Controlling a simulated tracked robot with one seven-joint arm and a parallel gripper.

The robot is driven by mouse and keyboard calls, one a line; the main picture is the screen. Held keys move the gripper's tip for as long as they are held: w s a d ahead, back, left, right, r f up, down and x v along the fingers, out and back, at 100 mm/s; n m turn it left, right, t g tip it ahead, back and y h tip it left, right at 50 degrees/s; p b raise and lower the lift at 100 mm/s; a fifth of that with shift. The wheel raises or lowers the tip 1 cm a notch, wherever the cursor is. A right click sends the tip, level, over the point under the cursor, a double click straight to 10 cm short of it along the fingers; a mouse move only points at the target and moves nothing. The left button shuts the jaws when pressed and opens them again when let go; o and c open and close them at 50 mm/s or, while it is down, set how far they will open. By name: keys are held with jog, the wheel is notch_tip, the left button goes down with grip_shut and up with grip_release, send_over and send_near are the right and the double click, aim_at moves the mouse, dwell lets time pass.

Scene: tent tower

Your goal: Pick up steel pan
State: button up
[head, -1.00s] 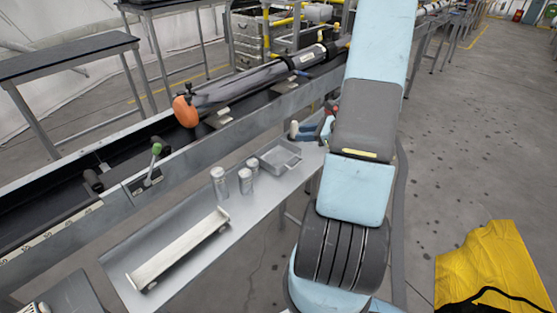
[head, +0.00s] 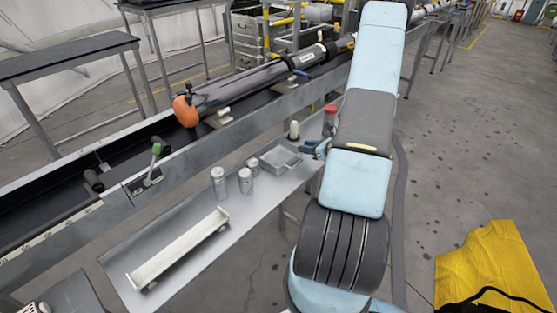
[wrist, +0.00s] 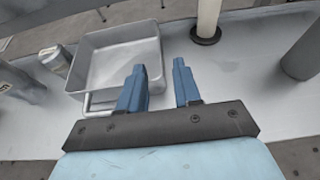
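The steel pan (head: 283,157) is a shallow, square grey pan on the narrow metal shelf. In the wrist view the pan (wrist: 112,50) lies ahead and to the left, with a wire handle (wrist: 88,103) on its near side. My gripper (head: 313,149) is just right of the pan in the head view, partly hidden by my arm. In the wrist view my gripper (wrist: 160,82) has its two blue fingers apart with nothing between them. The left finger overlaps the pan's near right corner in the picture; whether they touch I cannot tell.
Several metal cans (head: 218,182) stand left of the pan on the shelf (head: 200,262). A long pale bracket (head: 178,249) lies nearer. A white post (wrist: 208,22) and a grey cylinder (wrist: 301,58) stand right of the pan. A rail trough (head: 110,160) runs behind.

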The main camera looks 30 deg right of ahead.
aim_at(282, 158)
jog(key=shift+x, duration=3.05)
jog(key=shift+c, duration=0.4)
grip_shut()
